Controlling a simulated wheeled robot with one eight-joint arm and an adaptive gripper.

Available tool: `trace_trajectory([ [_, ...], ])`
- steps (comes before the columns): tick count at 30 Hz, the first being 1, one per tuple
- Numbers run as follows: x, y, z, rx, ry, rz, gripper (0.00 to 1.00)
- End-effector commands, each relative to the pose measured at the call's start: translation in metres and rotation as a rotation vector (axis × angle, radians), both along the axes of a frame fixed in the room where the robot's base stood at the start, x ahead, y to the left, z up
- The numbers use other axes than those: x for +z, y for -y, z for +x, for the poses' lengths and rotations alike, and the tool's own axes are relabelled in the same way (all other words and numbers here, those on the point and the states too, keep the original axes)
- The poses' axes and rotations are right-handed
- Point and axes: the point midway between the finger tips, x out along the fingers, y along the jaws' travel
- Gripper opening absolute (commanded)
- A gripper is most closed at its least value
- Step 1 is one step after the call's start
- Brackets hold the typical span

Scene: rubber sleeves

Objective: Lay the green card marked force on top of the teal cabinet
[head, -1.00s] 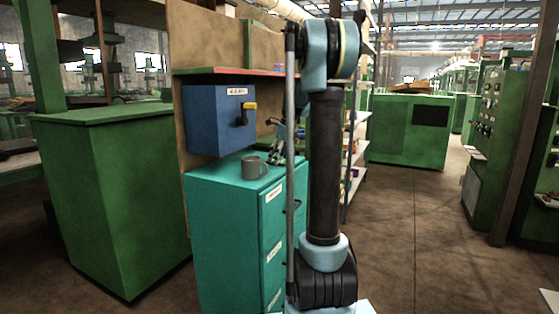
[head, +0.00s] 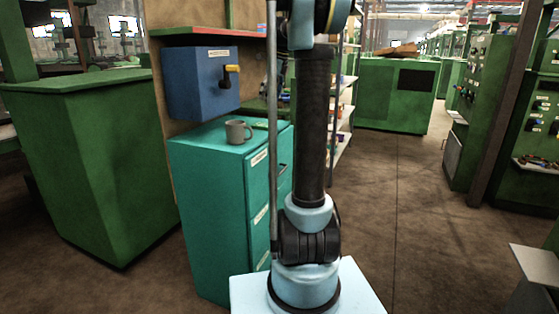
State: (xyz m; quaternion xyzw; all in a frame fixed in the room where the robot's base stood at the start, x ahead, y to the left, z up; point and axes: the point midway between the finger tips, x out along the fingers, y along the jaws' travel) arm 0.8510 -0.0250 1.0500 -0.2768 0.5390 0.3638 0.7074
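The teal cabinet (head: 215,195) stands left of my arm, with labelled drawers on its right face. A grey mug (head: 238,132) stands upright on its top. A thin, flat green thing (head: 261,124) shows on the cabinet top just right of the mug, partly behind my arm. It may be the green card, but no marking is readable. My gripper cannot be made out; my arm rises past the top edge of the picture.
A blue box with a yellow handle (head: 201,82) hangs above the cabinet's back, under a red-edged shelf (head: 205,32). A large green cabinet (head: 95,165) stands at left. Shelving is behind my arm. The floor (head: 400,215) at right is open.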

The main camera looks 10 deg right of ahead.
Motion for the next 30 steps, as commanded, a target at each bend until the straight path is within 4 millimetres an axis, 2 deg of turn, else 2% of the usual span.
trace_trajectory([
  [5, -0.006, -0.006, -0.03, 0.121, 0.027, -0.032, 0.78],
  [14, -0.041, -0.022, -0.129, 0.574, 0.115, -0.153, 0.78],
  [23, -0.096, -0.031, -0.228, 1.044, 0.183, -0.272, 0.78],
  [30, -0.152, -0.034, -0.301, 1.423, 0.225, -0.361, 0.78],
])
